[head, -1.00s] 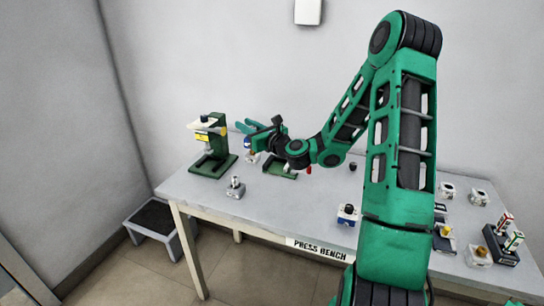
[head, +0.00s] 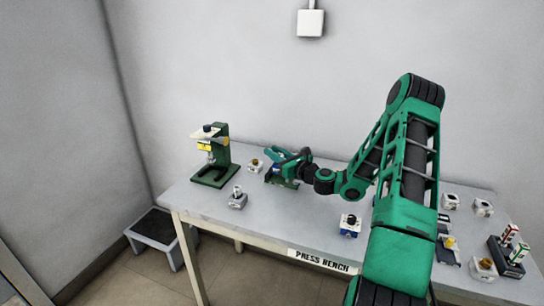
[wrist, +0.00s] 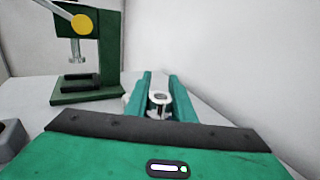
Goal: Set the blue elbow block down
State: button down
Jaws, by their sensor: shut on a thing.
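My gripper (head: 278,162) is over the back of the bench, its green fingers shut on the blue elbow block (head: 277,172). Only a small blue patch of the block shows in the head view, beside the fingers. In the wrist view a pale, ring-topped part of it (wrist: 160,98) shows between the two fingers (wrist: 158,92). A dark green fixture (head: 283,183) is right below the gripper, mostly hidden by it. I cannot tell whether the block touches the fixture.
A green press (head: 212,160) stands left of the gripper on the bench (head: 290,226). A small block with a brown top (head: 255,165) is between them. A grey block (head: 238,199) and a blue-and-white block (head: 349,226) stand nearer the front. Several parts sit at right.

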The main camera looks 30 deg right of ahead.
jog(key=shift+f, duration=0.25)
jog(key=shift+f, duration=0.4)
jog(key=shift+f, duration=0.2)
jog(key=c, duration=1.5)
grip_release()
jog(key=shift+a, duration=0.1)
jog(key=shift+r, duration=0.1)
